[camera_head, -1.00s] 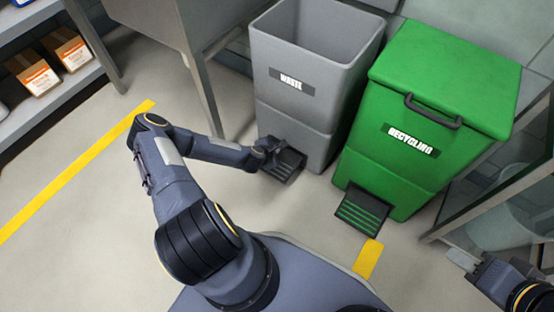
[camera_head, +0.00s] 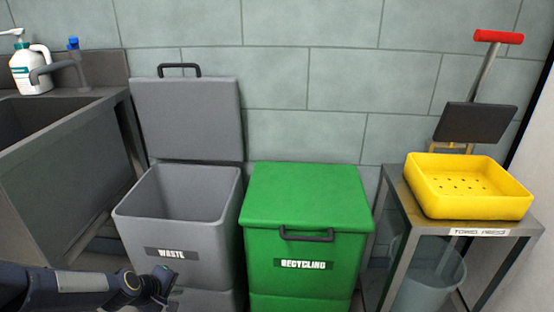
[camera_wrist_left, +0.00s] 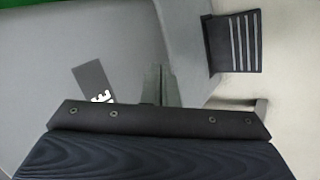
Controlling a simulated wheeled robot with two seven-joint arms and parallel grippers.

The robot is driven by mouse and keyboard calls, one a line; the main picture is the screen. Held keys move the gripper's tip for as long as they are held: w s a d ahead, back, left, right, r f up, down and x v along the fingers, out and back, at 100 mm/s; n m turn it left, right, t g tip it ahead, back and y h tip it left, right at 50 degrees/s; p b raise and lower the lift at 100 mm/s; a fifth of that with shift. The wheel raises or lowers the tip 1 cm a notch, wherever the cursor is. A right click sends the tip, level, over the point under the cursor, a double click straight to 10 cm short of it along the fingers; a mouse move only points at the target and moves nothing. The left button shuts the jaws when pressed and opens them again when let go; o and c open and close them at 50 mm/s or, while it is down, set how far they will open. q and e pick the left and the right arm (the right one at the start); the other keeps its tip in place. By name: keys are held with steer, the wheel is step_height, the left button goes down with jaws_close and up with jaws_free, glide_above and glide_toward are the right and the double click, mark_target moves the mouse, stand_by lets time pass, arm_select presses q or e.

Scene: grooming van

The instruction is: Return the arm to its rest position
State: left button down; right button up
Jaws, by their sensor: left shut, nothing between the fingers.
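My left arm comes in from the lower left in the head view. Its gripper (camera_head: 164,276) is shut and empty, in front of the grey waste bin (camera_head: 205,262), just below the WASTE label (camera_head: 171,253). In the left wrist view the shut fingers (camera_wrist_left: 160,86) show against the bin's grey front (camera_wrist_left: 100,35), beside its label (camera_wrist_left: 92,82). A dark ribbed pedal (camera_wrist_left: 233,42) lies to the right of the fingers, apart from them. I cannot tell whether the fingers touch the bin. My right gripper is out of view.
The waste bin's lid (camera_head: 187,118) stands open against the wall. The closed green recycling bin (camera_head: 305,205) is to the right. Farther right, a metal stand (camera_head: 391,262) holds a yellow tray (camera_head: 470,206). A sink unit (camera_head: 65,165) with a soap bottle (camera_head: 30,70) is on the left.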

arm_select(q)
steer(key=s+d+r+m+g, duration=0.1)
steer(key=s+d+r+m, duration=0.15)
steer(key=s+r, duration=0.4)
steer(key=s+d+r+m, duration=0.1)
steer(key=s+r+m, duration=0.35)
steer(key=r, duration=0.35)
steer(key=s+d+r+m+h, duration=0.1)
steer(key=s+d+r+m, duration=0.1)
steer(key=s, duration=0.6)
steer(key=s+d+r+m, duration=0.1)
steer(key=s+r+m, duration=0.1)
steer(key=s, duration=0.5)
step_height(320, 180, up, 36)
steer(key=p, duration=3.6)
steer(key=shift+f, duration=0.2)
